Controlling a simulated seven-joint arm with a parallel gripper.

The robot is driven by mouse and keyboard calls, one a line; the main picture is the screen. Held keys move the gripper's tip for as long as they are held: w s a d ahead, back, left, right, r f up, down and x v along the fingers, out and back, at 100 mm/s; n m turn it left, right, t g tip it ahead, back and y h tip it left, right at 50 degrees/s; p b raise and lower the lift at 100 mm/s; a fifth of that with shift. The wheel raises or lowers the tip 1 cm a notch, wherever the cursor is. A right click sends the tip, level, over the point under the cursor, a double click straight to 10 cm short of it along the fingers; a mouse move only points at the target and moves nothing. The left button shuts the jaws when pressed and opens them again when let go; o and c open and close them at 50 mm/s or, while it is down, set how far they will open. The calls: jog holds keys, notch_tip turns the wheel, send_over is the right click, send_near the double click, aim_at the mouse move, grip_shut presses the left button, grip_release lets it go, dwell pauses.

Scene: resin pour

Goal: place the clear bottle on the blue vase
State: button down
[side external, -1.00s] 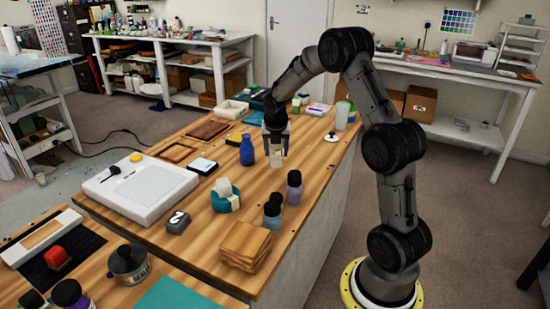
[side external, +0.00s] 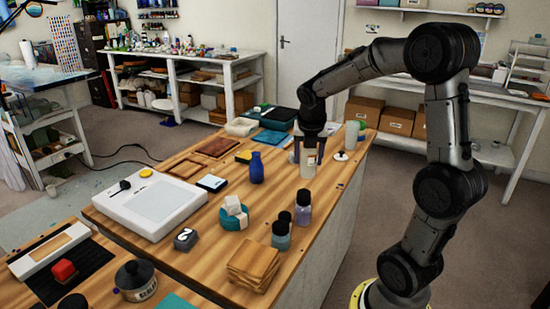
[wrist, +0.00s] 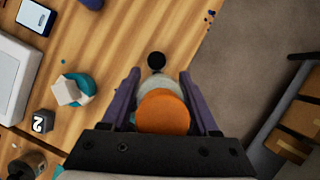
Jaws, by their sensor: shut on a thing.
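The clear bottle (side external: 308,167) is upright between the fingers of my gripper (side external: 308,152). My gripper is shut on it near its top. In the wrist view, the bottle's orange cap (wrist: 163,112) and pale body show between the two purple fingers of my gripper (wrist: 160,88). I cannot tell whether the bottle's base is clear of the table. The blue vase (side external: 257,168) stands upright on the table, to the left of the bottle and apart from it. A dark blue piece at the top edge of the wrist view may be the vase.
Bottles with dark caps (side external: 303,208) stand nearer the camera. A teal tape roll (side external: 234,218) with a white block is to their left. A white lid (side external: 341,156) and a pale cup (side external: 352,135) are right of the bottle. Wood around the vase's front is free.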

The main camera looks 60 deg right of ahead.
jog(key=w+d+r, duration=0.3)
jog(key=w+r, duration=0.7)
jog(key=w+d+f, duration=0.2)
jog(key=w+f, duration=0.1)
jog(key=w, duration=0.1)
jog(key=w+d+f, duration=0.2)
jog(key=w+f, duration=0.1)
jog(key=w, duration=0.1)
jog(key=w+d+f, duration=0.3)
jog(key=w+f, duration=0.1)
jog(key=w, duration=0.1)
jog(key=shift+w+f, duration=0.15)
jog(key=shift+f, duration=1.6)
jog(key=shift+f, duration=0.15)
jog(key=shift+c, duration=0.7)
grip_release()
